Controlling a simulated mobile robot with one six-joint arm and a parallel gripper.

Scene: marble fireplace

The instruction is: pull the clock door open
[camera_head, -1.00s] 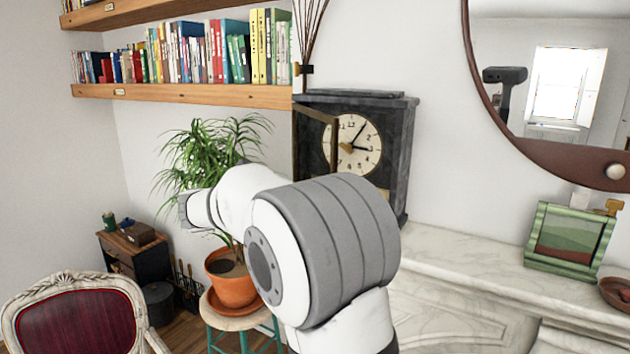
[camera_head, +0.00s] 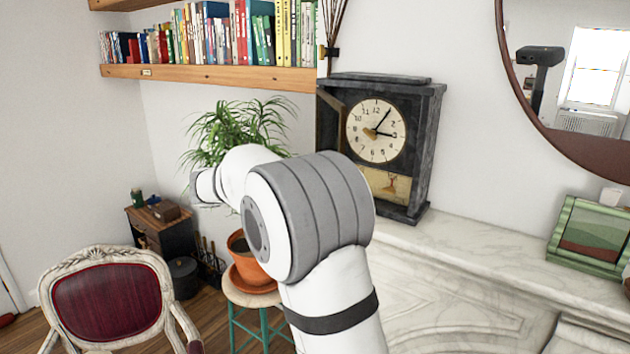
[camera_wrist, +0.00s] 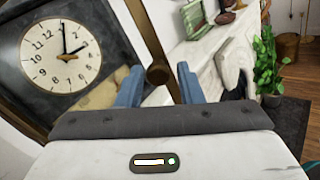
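The clock (camera_head: 430,150) is a dark grey box on the mantel with a cream dial (camera_head: 376,131). Its brown-framed door (camera_head: 331,118) is swung out at the left side, leaving the dial uncovered. My arm hides the door's lower part, and my gripper is hidden in the head view. In the wrist view the dial (camera_wrist: 61,56) is at upper left. The door's frame (camera_wrist: 143,30) runs down between my gripper's (camera_wrist: 158,84) two blue fingers. A round brass knob (camera_wrist: 158,75) on it sits between them. The fingers are apart, with a gap visible at the right of the knob.
The marble mantel (camera_head: 470,258) extends right to a green picture frame (camera_head: 590,238). A potted plant (camera_head: 235,135) on a stool stands left of the clock, behind my arm. A red chair (camera_head: 108,300) is at lower left. A bookshelf (camera_head: 215,78) hangs above.

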